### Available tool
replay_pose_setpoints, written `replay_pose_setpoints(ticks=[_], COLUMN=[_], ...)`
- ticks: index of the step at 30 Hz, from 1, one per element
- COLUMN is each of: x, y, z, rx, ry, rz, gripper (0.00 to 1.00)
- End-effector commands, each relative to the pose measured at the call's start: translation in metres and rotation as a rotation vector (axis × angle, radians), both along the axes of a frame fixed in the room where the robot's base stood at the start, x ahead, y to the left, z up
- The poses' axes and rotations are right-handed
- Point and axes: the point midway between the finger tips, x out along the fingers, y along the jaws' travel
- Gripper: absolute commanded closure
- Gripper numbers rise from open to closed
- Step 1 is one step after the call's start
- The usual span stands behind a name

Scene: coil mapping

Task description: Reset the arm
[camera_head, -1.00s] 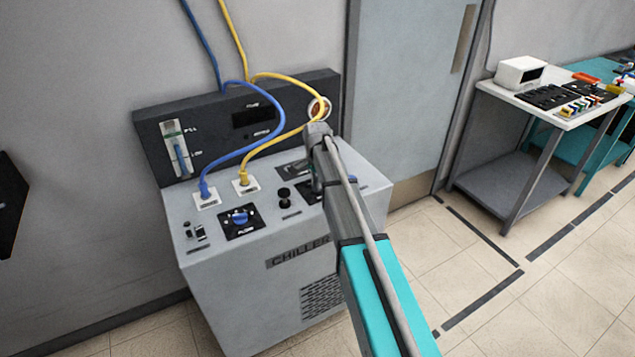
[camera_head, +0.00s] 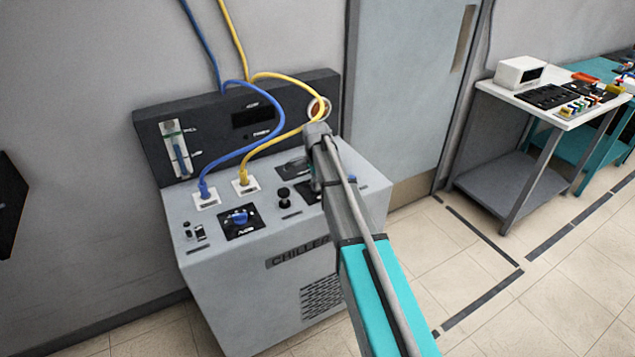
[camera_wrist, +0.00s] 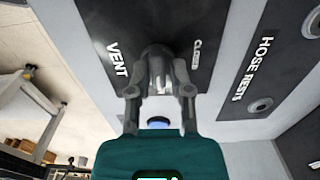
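My gripper (camera_wrist: 158,84) shows in the wrist view, in front of a dark panel labelled VENT (camera_wrist: 113,58) and CLOSED. Its two fingers lean in toward a dark round knob (camera_wrist: 157,52) on that panel. I cannot tell whether the fingertips touch the knob or stand apart from it. In the head view, my arm reaches from the lower right over the grey chiller (camera_head: 240,285). My wrist hides part of the chiller's right side, and the fingers cannot be seen there.
A blue hose (camera_head: 246,150) and a yellow hose (camera_head: 285,132) run from the chiller top up the wall. A HOSE RESTS panel (camera_wrist: 262,60) lies right of the gripper. A side table (camera_head: 545,108) stands at the right, with open floor in front.

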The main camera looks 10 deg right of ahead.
Motion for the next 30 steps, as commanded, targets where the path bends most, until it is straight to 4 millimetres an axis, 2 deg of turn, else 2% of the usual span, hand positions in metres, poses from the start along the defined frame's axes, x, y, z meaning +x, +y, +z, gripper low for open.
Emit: replay_pose_setpoints(ticks=[1, 3, 20, 26, 30], x=[0.000, 0.000, -0.001, -0.001, -0.001], y=[0.000, 0.000, -0.001, -0.001, -0.001], z=[0.000, 0.000, 0.002, 0.015, 0.032], rx=[0.000, -0.001, -0.002, -0.002, -0.002], ry=[0.000, 0.001, 0.003, 0.003, 0.003], rz=[0.000, 0.001, 0.001, 0.001, 0.001], gripper=[0.57, 0.47, 0.47, 0.47, 0.47])
